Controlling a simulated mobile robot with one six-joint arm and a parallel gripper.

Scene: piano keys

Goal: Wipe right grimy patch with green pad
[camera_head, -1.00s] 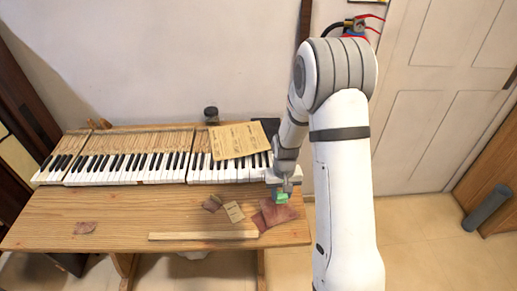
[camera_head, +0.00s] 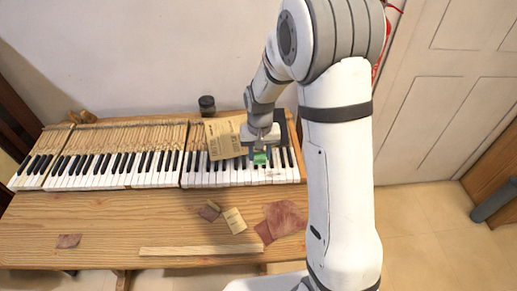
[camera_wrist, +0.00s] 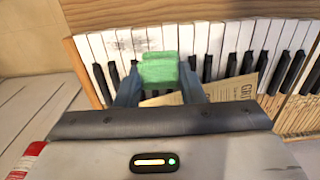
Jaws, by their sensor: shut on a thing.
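My gripper (camera_head: 261,150) is shut on the green pad (camera_head: 260,158) and holds it over the right end of the piano keys (camera_head: 220,178). The wrist view shows the green pad (camera_wrist: 158,70) between the two fingers. Grey smudges, a grimy patch (camera_wrist: 126,42), mark the white keys beside the pad, toward their front ends in the wrist view. Faint marks also show on keys just right of the pad in the head view. I cannot tell whether the pad touches the keys. Keys under the pad are hidden.
A dark jar (camera_head: 207,105) stands at the back. Reddish cloth (camera_head: 284,218), small cards (camera_head: 234,221) and a wooden strip (camera_head: 200,250) lie on the front of the wooden table (camera_head: 105,225).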

